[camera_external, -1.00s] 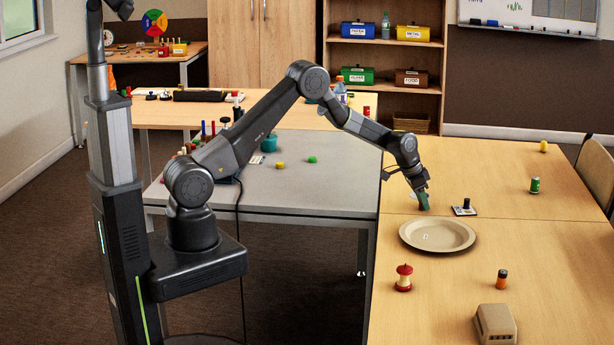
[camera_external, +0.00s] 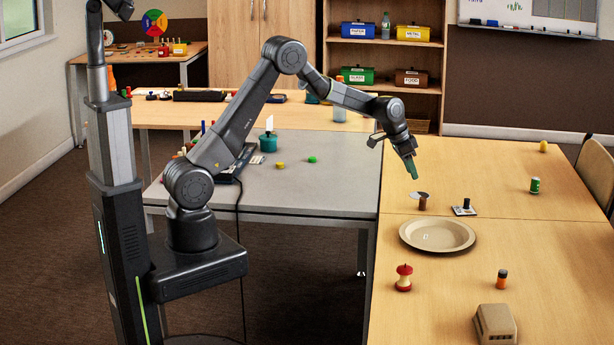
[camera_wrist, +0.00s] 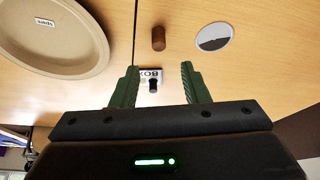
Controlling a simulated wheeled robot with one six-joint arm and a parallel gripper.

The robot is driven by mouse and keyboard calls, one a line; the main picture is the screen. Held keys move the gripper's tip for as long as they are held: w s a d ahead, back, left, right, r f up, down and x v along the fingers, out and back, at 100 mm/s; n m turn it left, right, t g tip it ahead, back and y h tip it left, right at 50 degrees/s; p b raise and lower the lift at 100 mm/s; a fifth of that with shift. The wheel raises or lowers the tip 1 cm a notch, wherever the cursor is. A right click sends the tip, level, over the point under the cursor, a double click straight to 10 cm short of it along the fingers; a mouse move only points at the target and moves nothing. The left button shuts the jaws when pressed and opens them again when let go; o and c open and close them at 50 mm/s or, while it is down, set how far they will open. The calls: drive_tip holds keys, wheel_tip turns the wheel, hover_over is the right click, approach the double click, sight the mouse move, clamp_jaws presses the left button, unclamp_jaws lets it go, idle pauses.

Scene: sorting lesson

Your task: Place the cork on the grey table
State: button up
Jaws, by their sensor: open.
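The brown cylinder that looks like the cork (camera_external: 422,204) stands on the wooden table, beside a flat grey-and-white disc (camera_external: 417,195). In the wrist view the cork (camera_wrist: 158,38) is beyond my fingertips, left of the disc (camera_wrist: 213,37). My gripper (camera_external: 412,172) hangs above and slightly left of the cork, apart from it. Its green fingers (camera_wrist: 159,72) are spread and empty. The grey table (camera_external: 310,190) is left of the wooden table, with a green and a yellow piece on it.
A beige plate (camera_external: 437,235) lies in front of the cork. A small black cylinder (camera_external: 466,204) stands on a card to the right. An apple core (camera_external: 404,278), a battery (camera_external: 502,279) and a beige box (camera_external: 495,323) are nearer. A teal pot (camera_external: 268,142) stands on the grey table.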

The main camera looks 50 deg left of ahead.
drive_tip(key=shift+o, duration=0.7)
drive_tip(key=shift+v, duration=1.1)
